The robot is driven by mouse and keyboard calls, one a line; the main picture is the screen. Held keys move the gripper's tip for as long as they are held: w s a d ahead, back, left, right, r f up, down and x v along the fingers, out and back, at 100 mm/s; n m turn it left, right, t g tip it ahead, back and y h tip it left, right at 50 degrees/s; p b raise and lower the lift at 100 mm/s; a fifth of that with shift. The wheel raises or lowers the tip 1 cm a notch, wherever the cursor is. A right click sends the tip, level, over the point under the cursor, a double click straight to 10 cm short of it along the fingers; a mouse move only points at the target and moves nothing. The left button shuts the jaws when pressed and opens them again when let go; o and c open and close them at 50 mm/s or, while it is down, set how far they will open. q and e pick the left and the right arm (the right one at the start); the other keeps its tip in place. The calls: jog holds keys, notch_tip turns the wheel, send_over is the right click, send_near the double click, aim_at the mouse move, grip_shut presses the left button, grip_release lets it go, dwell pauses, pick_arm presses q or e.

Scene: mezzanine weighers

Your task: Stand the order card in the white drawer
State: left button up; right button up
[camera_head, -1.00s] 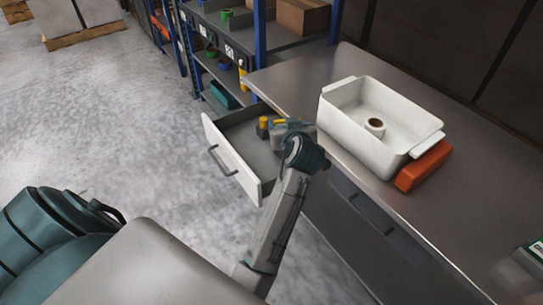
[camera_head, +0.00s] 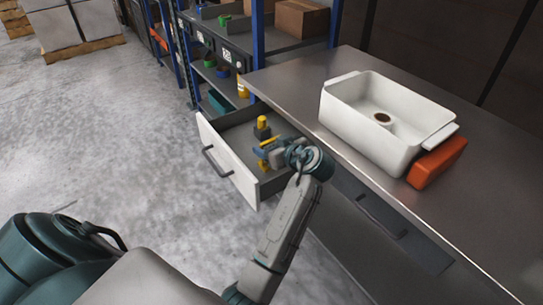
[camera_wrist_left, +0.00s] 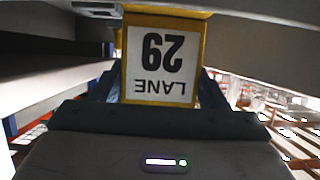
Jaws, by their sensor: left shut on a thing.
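The white drawer (camera_head: 222,163) is pulled open under the steel counter in the head view, with a dark grey inside. My left gripper (camera_head: 268,154) is over the open drawer, near its counter end, pointing into it. It is shut on the yellow-edged order card (camera_wrist_left: 160,62), which also shows as narrow yellow parts at the fingers (camera_head: 263,167). In the left wrist view the card's white face reads "LANE 29" upside down. I cannot tell whether the card touches the drawer floor. My right gripper is not in view.
A small yellow-topped dark object (camera_head: 262,129) stands in the drawer towards its far side. A white tub (camera_head: 410,150) and an orange block (camera_head: 437,163) are on the steel counter (camera_head: 300,80). A blue-framed shelf (camera_head: 259,30) stands behind.

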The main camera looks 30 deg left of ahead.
pick_arm(q)
jog(key=shift+f, duration=2.15)
jog(key=o, duration=1)
jog(key=shift+c, duration=0.2)
